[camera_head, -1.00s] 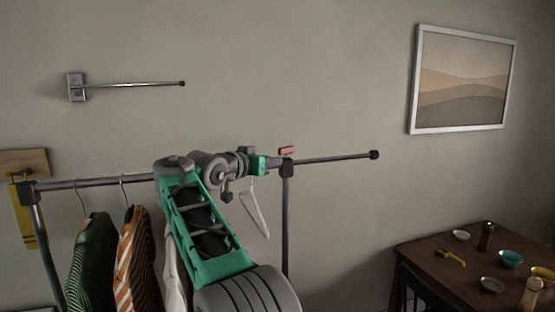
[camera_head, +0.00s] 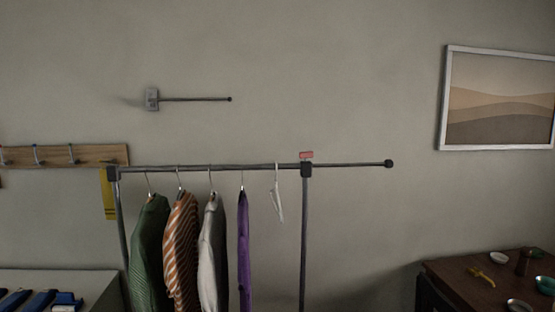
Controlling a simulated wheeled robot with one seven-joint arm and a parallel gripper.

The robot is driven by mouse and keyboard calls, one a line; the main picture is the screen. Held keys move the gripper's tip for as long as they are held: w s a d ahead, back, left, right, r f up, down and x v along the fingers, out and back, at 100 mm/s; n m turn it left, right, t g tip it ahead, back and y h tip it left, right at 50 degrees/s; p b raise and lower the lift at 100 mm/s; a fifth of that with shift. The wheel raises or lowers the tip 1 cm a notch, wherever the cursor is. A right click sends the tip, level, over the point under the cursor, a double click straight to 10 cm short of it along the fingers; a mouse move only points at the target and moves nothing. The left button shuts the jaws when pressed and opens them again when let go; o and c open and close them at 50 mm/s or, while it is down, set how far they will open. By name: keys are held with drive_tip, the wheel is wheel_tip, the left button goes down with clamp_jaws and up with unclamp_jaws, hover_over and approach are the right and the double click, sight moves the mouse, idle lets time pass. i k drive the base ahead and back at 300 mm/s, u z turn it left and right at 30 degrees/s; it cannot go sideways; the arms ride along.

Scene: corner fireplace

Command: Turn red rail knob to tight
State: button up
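The red rail knob (camera_head: 306,155) sits on top of the dark clamp (camera_head: 306,170) at the right post of the clothes rail (camera_head: 345,165). It looks like a small flat bar lying roughly level; how tight it is cannot be told. The rail runs past the clamp to a dark end cap at the right. My gripper and arm are not in view, so nothing of mine covers the knob.
Green, orange-striped, white and purple garments (camera_head: 150,250) hang on the rail, with an empty white hanger (camera_head: 278,195) left of the clamp. A wall-mounted rod (camera_head: 195,99) is above. A dark table (camera_head: 465,278) with bowls stands at lower right. Right of the post is open wall.

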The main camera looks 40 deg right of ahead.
sight(305, 155)
drive_tip(key=u, duration=0.3)
drive_tip(key=k, duration=0.6)
drive_tip(key=z, duration=0.8)
drive_tip(key=i, duration=1.35)
drive_tip(key=u, duration=0.45)
